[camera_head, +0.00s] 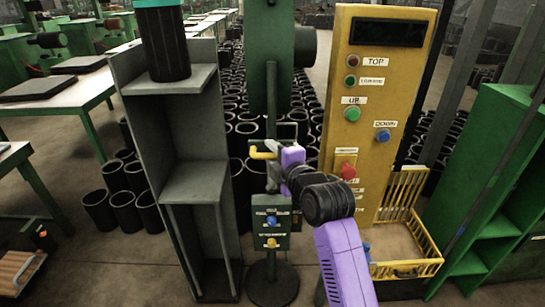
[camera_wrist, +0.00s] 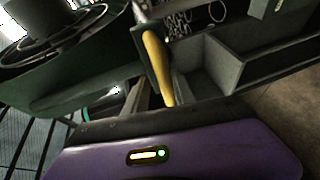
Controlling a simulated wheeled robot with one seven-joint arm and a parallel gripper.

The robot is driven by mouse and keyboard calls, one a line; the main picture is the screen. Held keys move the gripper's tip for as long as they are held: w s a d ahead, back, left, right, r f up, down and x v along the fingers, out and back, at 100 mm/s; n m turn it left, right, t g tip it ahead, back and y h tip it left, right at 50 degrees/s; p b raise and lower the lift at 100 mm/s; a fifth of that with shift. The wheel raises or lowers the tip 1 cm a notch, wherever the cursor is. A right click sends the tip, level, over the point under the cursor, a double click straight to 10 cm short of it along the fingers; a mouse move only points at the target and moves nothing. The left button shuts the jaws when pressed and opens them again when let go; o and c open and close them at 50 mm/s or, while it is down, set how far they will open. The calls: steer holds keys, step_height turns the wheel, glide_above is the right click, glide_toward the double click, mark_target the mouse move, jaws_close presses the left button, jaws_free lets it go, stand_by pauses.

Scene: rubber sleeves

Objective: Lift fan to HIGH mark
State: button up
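A tall green machine (camera_head: 266,60), which I take to be the fan, stands on a pole with a round dark base (camera_head: 272,286) in the middle of the head view. A yellow handle (camera_head: 263,154) sticks out to the left on the pole; it also shows in the wrist view (camera_wrist: 157,66). My gripper (camera_head: 277,160) is at the pole, right beside the handle. Its fingers are small and partly hidden, so I cannot tell whether they are open or shut on the handle. No HIGH mark is legible.
A small box with blue and yellow knobs (camera_head: 271,228) sits on the pole below. A yellow button panel (camera_head: 376,110) stands to the right above a yellow wire basket (camera_head: 420,262). A grey shelf stand (camera_head: 180,180) is close on the left. Black sleeves (camera_head: 125,212) crowd the floor behind.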

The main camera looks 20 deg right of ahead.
steer(key=shift+o, duration=0.5)
steer(key=shift+f, duration=0.1)
steer(key=shift+s, duration=0.25)
steer(key=s, duration=0.2)
steer(key=s+b, duration=0.1)
steer(key=s+r, duration=0.1)
steer(key=s, duration=0.1)
steer(key=shift+s+d+b, duration=0.25)
steer(key=shift+s+b, duration=0.05)
steer(key=shift+s, duration=0.05)
steer(key=shift+s+r, duration=0.2)
steer(key=shift+s, duration=0.55)
